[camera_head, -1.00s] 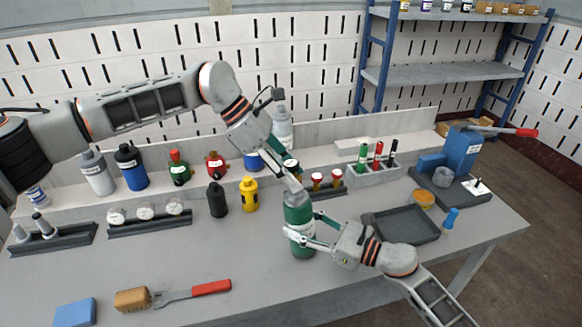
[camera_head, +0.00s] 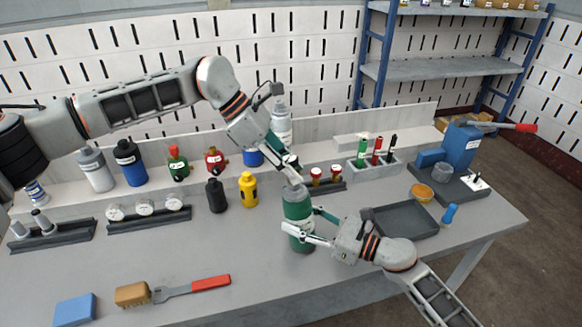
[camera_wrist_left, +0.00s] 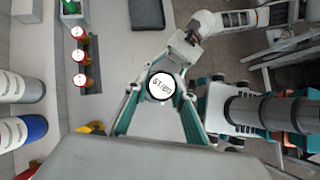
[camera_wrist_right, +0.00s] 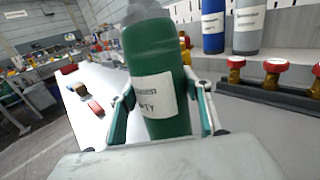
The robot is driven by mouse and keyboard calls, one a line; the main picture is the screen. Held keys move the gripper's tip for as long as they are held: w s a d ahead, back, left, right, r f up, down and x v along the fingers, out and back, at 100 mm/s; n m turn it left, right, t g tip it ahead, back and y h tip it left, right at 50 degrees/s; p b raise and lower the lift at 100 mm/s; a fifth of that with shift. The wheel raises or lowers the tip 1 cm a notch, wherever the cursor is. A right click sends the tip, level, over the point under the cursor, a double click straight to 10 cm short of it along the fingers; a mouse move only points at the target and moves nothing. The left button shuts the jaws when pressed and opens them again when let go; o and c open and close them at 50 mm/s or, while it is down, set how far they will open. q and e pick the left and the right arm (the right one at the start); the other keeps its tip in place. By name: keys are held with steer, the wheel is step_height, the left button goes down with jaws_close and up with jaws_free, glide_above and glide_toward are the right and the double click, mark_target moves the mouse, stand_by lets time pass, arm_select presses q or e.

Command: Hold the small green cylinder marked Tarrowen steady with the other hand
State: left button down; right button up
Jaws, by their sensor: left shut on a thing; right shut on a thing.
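The small green cylinder (camera_head: 298,204) stands upright on the grey bench, with a white label that is only partly readable in the right wrist view (camera_wrist_right: 152,95). My right gripper (camera_head: 311,228) is shut around its body from the right, with one finger on each side. The cylinder's neck is mostly hidden by the left fingers.
Black (camera_head: 216,197) and yellow (camera_head: 249,190) bottles stand left of the cylinder. A brush (camera_head: 132,294), a red-handled tool (camera_head: 210,284) and a blue block (camera_head: 75,309) lie at front left.

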arm_select(q)
steer(key=n+t, duration=0.2)
steer(key=n, duration=0.2)
steer(key=shift+n+y, duration=0.3)
steer(key=shift+n+t, duration=0.4)
steer(key=shift+n, duration=0.2)
steer(key=n+t+y, duration=0.1)
steer(key=n, duration=0.2)
steer(key=shift+n+t+y, duration=0.6)
steer(key=shift+n+y, duration=0.1)
steer(key=shift+n, duration=0.8)
steer(key=shift+n+y, duration=0.5)
steer(key=shift+n, duration=0.5)
steer(key=n+y, duration=0.2)
steer(key=n, duration=0.2)
steer(key=shift+t, duration=0.4)
